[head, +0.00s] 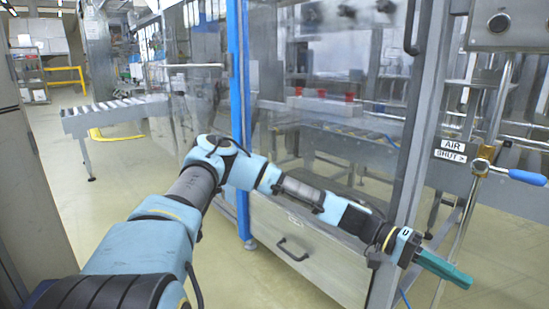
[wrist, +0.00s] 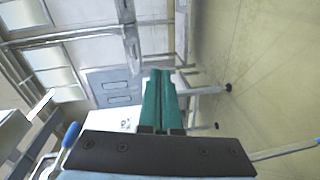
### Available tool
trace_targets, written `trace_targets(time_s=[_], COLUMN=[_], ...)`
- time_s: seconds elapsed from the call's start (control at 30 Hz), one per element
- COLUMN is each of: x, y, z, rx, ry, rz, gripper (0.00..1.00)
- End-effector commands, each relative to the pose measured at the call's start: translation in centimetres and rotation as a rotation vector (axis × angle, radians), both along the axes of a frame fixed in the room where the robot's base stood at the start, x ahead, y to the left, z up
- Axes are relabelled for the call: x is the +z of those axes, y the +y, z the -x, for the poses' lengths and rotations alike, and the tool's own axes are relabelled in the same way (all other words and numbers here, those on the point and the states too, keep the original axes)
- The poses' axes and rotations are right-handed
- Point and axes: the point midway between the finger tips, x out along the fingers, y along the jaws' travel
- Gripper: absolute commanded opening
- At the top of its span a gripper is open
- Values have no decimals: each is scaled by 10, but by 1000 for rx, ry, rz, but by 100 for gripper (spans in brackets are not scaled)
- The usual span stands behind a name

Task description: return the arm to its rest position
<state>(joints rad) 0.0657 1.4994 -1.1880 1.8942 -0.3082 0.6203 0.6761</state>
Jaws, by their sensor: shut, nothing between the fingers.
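My gripper (head: 445,271) has teal fingers and sits at the lower right of the head view, at the end of my outstretched arm. Its fingers are together with nothing between them. In the wrist view the gripper (wrist: 159,75) points away from the camera, its two fingers side by side and touching. The arm reaches from the lower left across the front of the machine. The gripper is in front of the machine's metal corner post (head: 410,150), to the right of its lower edge. I cannot tell the exact gap between them.
A glazed machine (head: 330,75) with a blue post (head: 238,120) and a drawer (head: 300,245) stands behind the arm. A valve with a blue handle (head: 527,177) is on a pipe at the right. A roller conveyor (head: 115,112) is at the back left. Floor (head: 75,175) is clear at left.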

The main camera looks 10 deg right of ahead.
Motion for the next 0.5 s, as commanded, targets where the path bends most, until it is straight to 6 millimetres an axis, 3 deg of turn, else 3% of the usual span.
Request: trace_targets(time_s=[0.13,0.3,0.5], x=[-43,-78,-88], y=[49,115,202], z=[-7,-38,-91], rx=[-33,-8,99], ry=[-170,-338,-514], rz=[-210,-451,-721], gripper=[0,0,0])
